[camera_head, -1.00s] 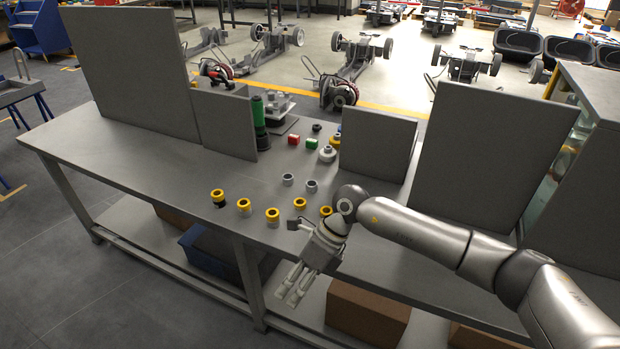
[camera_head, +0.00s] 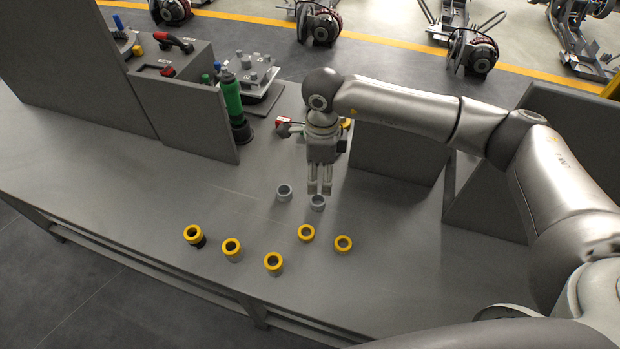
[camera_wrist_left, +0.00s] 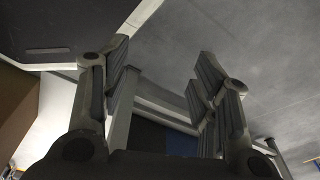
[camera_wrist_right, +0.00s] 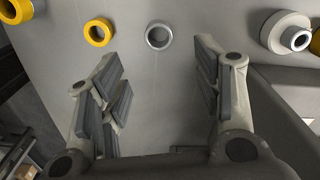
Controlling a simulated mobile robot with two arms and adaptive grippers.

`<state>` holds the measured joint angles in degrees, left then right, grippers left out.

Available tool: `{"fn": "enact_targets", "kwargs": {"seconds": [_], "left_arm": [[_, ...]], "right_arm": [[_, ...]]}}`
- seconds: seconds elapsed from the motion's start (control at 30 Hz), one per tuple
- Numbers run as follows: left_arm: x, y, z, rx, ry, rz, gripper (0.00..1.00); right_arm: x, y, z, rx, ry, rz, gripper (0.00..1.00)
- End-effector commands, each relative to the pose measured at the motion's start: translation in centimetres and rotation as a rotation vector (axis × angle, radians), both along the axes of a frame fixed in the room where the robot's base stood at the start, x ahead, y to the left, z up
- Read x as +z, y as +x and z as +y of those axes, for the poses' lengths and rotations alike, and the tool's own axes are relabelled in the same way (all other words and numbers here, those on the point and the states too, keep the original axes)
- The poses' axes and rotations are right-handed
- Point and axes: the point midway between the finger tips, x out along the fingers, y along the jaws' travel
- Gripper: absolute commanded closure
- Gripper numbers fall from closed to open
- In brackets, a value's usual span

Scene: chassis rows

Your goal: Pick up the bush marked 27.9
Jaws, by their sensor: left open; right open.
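Several small ring-shaped bushes stand on the grey bench; no marking, such as 27.9, is readable. Two are plain grey, one left (camera_head: 285,193) and one right (camera_head: 317,203). The others have yellow tops: three in a slanting row at left (camera_head: 194,234), (camera_head: 232,247), (camera_head: 273,263), and two further right (camera_head: 306,233), (camera_head: 343,243). My right gripper (camera_head: 320,188) points down, open and empty, its fingertips by the right grey bush. In the right wrist view, a grey bush (camera_wrist_right: 159,36) shows beyond the open fingers (camera_wrist_right: 152,60). My left gripper (camera_wrist_left: 164,55) is open and empty, off the head view.
A green bottle-like object (camera_head: 232,98) stands behind at left, near upright grey panels (camera_head: 190,112). Another grey panel (camera_head: 398,152) stands behind my right arm. A red block (camera_head: 284,121) is partly hidden by my gripper. The bench front-right (camera_head: 400,275) is clear.

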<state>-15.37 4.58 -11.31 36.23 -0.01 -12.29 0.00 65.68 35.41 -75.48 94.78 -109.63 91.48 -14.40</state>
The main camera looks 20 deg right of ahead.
Motion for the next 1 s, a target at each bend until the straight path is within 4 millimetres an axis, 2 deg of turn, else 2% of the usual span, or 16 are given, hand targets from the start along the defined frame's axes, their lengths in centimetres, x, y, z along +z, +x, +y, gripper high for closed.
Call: {"fn": "enact_targets", "kwargs": {"seconds": [0.03, 0.2, 0.33, 0.47, 0.57, 0.73, 0.87, 1.0], "left_arm": [[-0.4, -1.3, 0.1, 0.000, 0.001, 0.020, 0.45], [-1.9, -4.6, 0.2, 0.000, 0.005, 0.067, 0.45], [-3.1, -5.8, 0.2, -0.002, 0.006, 0.085, 0.45], [-3.4, -5.4, 0.2, -0.003, 0.005, 0.079, 0.45], [-3.7, -4.0, 0.1, -0.003, 0.004, 0.059, 0.45], [-4.8, -1.8, -0.1, -0.003, -0.001, 0.024, 0.45], [-5.7, -2.1, -0.1, -0.003, 0.001, 0.030, 0.45], [-5.6, -3.1, 0.0, -0.003, 0.002, 0.044, 0.45]], "right_arm": [[-0.4, 0.0, 0.0, 0.000, -0.001, 0.001, 0.41], [-2.7, -0.1, 0.0, 0.000, -0.001, 0.003, 0.41], [-4.9, -0.1, 0.0, 0.000, 0.000, 0.003, 0.41], [-5.9, 0.0, 0.0, 0.000, -0.001, 0.001, 0.41], [-6.5, 0.1, 0.0, -0.001, 0.000, 0.001, 0.41], [-9.2, 0.3, 0.1, -0.001, 0.000, 0.004, 0.41], [-10.8, 0.4, 0.1, 0.000, 0.001, 0.001, 0.41], [-10.8, 0.4, 0.1, 0.000, 0.001, 0.000, 0.41]]}}
